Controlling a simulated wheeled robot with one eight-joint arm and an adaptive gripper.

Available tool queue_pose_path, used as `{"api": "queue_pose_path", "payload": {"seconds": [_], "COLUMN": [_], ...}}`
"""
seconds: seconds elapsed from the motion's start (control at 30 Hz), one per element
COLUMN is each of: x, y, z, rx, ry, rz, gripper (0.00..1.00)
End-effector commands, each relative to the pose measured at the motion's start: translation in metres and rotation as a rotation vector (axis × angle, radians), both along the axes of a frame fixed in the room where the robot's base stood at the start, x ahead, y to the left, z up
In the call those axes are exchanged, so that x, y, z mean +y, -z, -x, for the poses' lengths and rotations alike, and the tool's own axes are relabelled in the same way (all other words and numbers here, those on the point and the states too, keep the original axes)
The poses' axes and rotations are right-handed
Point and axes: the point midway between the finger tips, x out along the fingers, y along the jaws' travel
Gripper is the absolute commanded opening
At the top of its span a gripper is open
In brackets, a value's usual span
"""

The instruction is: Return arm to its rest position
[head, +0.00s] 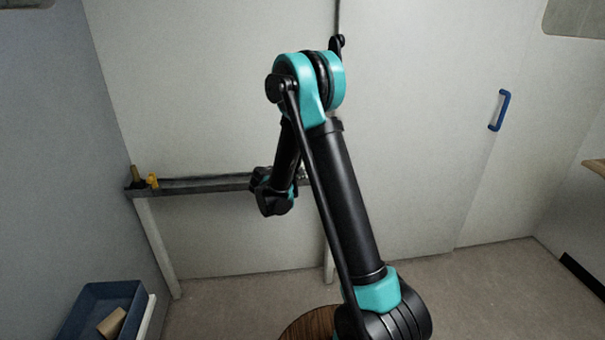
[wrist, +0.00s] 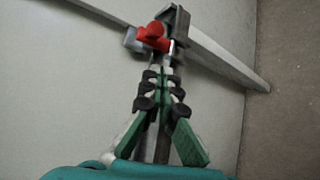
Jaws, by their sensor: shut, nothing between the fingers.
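My arm (head: 345,200) rises from the lower middle of the head view, bends at a teal elbow near the top and folds down toward the shelf at the wall. My gripper (wrist: 160,75) shows in the wrist view with its green and black fingers together and nothing between them. In the head view my wrist hides the gripper. Just beyond the fingertips in the wrist view is a red fitting (wrist: 153,36) on a grey bracket. I cannot tell whether the fingertips touch it.
A narrow dark shelf (head: 205,185) on pale legs runs along the wall, with a yellow fitting (head: 152,180) at its left end. A blue bin (head: 88,305) with a wooden block (head: 111,323) stands lower left. A blue handle (head: 500,110) is on the right panel. A round wooden top (head: 305,325) is lower middle.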

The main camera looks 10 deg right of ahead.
Motion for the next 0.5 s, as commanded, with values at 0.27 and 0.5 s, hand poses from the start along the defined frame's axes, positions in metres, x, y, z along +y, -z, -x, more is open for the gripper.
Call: {"api": "queue_pose_path", "payload": {"seconds": [0.27,0.5], "x": [0.0003,-0.0076], "y": [0.0010,-0.0025], "z": [0.0007,0.0089], "rx": [0.000,0.003], "ry": [0.001,0.017], "rz": [0.000,-0.034], "gripper": [0.00,0.00]}}
